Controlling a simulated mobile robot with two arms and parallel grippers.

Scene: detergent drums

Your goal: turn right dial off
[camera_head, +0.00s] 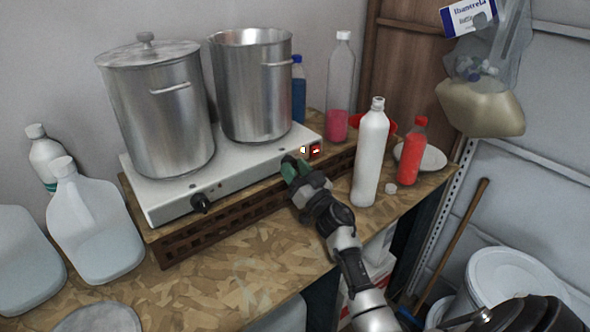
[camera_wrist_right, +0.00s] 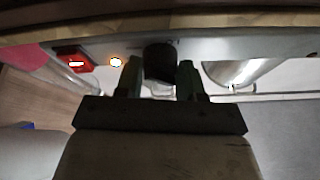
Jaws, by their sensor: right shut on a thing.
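The white two-burner hot plate (camera_head: 165,205) stands on a brown slatted crate on the wooden bench. Its left dial (camera_head: 201,203) is black and sits on the front face. The right dial is hidden behind my right gripper (camera_head: 292,168) in the head view. In the right wrist view the black right dial (camera_wrist_right: 159,62) sits between the two green fingers of my right gripper (camera_wrist_right: 158,78), which is shut on it. A small indicator light (camera_wrist_right: 115,62) glows beside the dial, next to a red switch (camera_wrist_right: 75,63). My left gripper is not in view.
A lidded steel pot (camera_head: 160,115) and an open steel pot (camera_head: 252,90) stand on the hot plate. A white bottle (camera_head: 371,155) and a red bottle (camera_head: 412,152) stand right of my gripper. Clear jugs (camera_head: 95,230) stand at left. The front bench is mostly clear.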

